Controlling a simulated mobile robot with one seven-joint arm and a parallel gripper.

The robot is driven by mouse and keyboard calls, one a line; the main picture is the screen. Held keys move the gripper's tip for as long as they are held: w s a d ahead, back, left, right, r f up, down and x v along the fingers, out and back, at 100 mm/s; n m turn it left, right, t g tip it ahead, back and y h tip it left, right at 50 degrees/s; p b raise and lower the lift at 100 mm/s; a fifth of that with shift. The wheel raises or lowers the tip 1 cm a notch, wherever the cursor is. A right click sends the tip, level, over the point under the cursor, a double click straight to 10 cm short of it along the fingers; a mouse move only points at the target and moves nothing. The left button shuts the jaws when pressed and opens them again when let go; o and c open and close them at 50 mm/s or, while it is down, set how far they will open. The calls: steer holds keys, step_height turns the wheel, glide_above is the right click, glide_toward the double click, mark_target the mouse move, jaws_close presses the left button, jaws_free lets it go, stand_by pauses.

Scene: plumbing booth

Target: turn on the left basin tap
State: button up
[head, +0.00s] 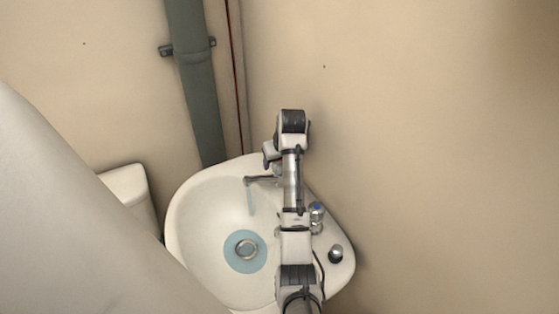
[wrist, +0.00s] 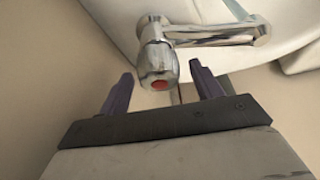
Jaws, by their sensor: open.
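The left basin tap (wrist: 157,62) is a chrome knob with a red dot on its end, seen in the wrist view. My gripper (wrist: 161,70) is open, its two purple fingers on either side of the knob in that view. I see gaps on both sides and cannot tell whether the fingers reach past its end. In the head view my arm hides this knob. The chrome spout (head: 260,180) reaches over the white basin (head: 200,208). A pale blue stream of water (head: 250,200) falls from it, and blue water lies around the drain (head: 247,249).
A blue-capped chrome tap (head: 317,211) stands on the basin's right side, close to my arm. A round chrome knob (head: 336,252) is below it. A grey pipe (head: 193,80) runs down the wall behind. The beige wall (head: 440,150) bounds the right side.

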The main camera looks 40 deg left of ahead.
steer(key=shift+r, duration=0.1)
steer(key=v, duration=1.3)
steer(key=shift+r, duration=0.3)
steer(key=shift+s+d, duration=0.1)
steer(key=shift+s, duration=0.05)
stand_by(0.3)
